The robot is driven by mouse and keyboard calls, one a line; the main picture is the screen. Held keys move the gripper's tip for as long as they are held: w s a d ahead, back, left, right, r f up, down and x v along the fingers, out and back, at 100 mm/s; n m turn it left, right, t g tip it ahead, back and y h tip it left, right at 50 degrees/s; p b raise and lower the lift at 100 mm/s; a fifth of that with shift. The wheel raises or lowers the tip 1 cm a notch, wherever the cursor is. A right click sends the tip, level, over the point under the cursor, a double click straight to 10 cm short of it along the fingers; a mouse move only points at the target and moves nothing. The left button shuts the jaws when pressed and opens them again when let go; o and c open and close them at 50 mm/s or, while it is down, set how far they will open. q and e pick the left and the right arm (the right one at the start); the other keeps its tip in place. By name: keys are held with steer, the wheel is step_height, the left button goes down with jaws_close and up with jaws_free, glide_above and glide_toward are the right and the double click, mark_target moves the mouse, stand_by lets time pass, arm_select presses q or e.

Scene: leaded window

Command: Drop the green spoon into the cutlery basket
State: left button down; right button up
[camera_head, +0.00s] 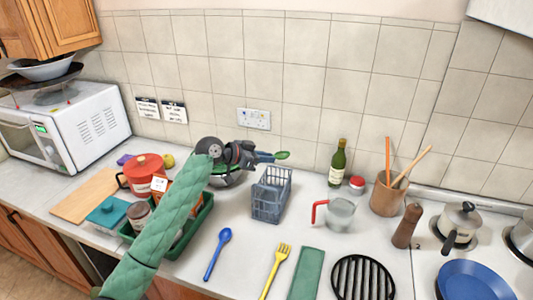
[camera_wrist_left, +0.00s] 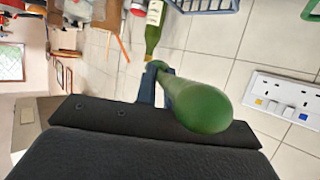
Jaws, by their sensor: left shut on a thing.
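The green spoon (camera_head: 283,155) is held in my left gripper (camera_head: 264,156), its bowl pointing right. In the left wrist view the spoon's bowl (camera_wrist_left: 200,106) is large and close, and the left gripper (camera_wrist_left: 156,82) is shut on the handle. The grey-blue cutlery basket (camera_head: 268,204) stands upright on the counter, just below the gripper in the head view; it looks empty. Part of the basket (camera_wrist_left: 205,6) shows at the top of the wrist view. The spoon is in the air, apart from the basket. My right gripper is not in view.
A blue spoon (camera_head: 218,252), yellow fork (camera_head: 275,270) and green cloth (camera_head: 306,272) lie in front. A measuring jug (camera_head: 340,215) and green bottle (camera_head: 338,165) stand right of the basket. A green dish rack (camera_head: 190,235) is left, partly behind my arm. A socket (camera_head: 254,118) is on the wall.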

arm_select(q)
steer(key=shift+a+f, duration=0.1)
steer(key=shift+f, duration=0.65)
steer(key=c, duration=1.4)
jaws_free()
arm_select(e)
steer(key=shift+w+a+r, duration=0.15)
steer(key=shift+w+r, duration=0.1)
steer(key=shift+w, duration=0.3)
